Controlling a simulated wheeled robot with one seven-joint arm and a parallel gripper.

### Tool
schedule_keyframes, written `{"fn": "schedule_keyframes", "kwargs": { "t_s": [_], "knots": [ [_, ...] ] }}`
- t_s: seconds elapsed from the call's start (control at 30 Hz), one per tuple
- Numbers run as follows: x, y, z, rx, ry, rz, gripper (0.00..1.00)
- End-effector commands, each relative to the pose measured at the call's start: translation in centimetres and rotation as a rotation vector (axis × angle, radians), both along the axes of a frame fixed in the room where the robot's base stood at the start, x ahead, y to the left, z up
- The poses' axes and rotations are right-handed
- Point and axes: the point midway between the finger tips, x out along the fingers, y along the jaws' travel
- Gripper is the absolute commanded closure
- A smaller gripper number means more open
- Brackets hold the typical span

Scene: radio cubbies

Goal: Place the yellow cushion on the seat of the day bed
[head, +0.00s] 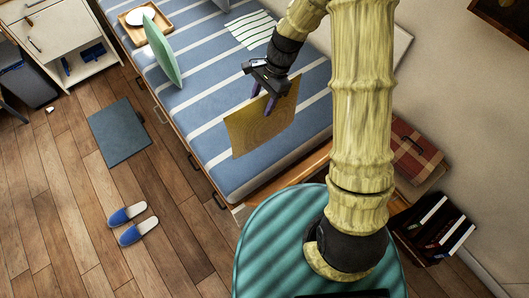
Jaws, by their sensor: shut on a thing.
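The yellow cushion (250,128) hangs tilted in my gripper (268,102), over the near part of the day bed's seat. My gripper is shut on the cushion's upper edge, with its dark purple fingers in front of it. The day bed seat (204,98) is blue with white stripes and runs from the upper left to the lower middle. I cannot tell whether the cushion's lower edge touches the seat.
A green cushion (162,50) stands on the seat, near a wooden tray (133,31) with a white dish. A striped cloth (250,30) lies at the back. Blue slippers (139,229) and a grey mat (119,132) lie on the floor. A dark book box (435,229) stands right.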

Motion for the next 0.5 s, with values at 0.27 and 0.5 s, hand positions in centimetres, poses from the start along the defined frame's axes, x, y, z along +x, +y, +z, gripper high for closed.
{"fn": "schedule_keyframes", "kwargs": {
  "t_s": [0.27,0.5],
  "knots": [
    [0.0,0.0,-0.7,0.000,0.002,-0.001,1.00],
    [0.0,0.0,-4.9,0.000,0.003,-0.001,1.00]
  ]
}}
